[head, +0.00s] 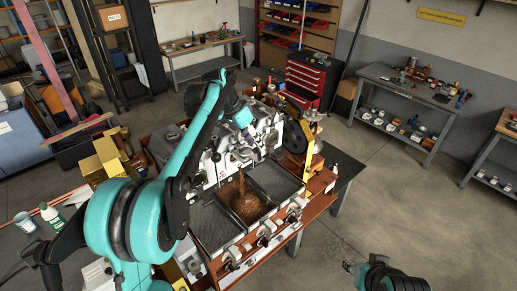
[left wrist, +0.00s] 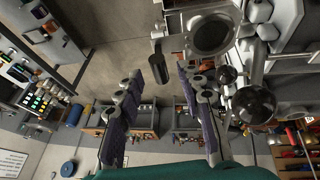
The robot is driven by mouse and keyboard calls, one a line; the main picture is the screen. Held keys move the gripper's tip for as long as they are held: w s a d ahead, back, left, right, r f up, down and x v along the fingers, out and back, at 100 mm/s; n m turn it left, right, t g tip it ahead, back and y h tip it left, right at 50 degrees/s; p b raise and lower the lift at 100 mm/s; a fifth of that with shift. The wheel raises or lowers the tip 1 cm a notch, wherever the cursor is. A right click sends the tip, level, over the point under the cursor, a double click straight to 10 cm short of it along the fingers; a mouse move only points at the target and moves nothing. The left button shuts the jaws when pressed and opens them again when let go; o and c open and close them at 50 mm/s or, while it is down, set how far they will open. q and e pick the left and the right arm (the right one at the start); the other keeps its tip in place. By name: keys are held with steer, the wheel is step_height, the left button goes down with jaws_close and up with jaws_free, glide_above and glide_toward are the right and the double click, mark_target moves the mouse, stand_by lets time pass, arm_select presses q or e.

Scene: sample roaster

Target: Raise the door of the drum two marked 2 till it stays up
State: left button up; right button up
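The roaster (head: 262,125) is a pale metal machine with several drum fronts and black knobs. Brown beans (head: 245,203) lie heaped in the middle tray below, with a brown stream above them reaching up to the drum front. I cannot read a 2 or make out the door's exact position. My left gripper (head: 250,137) is at the drum fronts, and my arm hides part of them. In the left wrist view its two fingers (left wrist: 160,78) are apart, with a dark cylindrical handle (left wrist: 159,66) near the tips. My right gripper (head: 350,268) is far from the roaster, at lower right.
Black ball knobs (left wrist: 256,105) and a round metal ring (left wrist: 210,36) are close beside my left fingers. Small handles (head: 264,229) line the tray fronts. A red tool chest (head: 305,78) stands behind; a grey bench (head: 415,95) is at right. Floor at right is clear.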

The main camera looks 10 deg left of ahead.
arm_select(q)
steer(key=v, duration=0.7)
steer(key=shift+a+r, duration=0.15)
steer(key=shift+r, duration=0.2)
steer(key=shift+s, duration=0.2)
steer(key=s+d+r+p, duration=0.3)
steer(key=d+r+p, duration=0.1)
steer(key=r, duration=0.2)
stand_by(0.3)
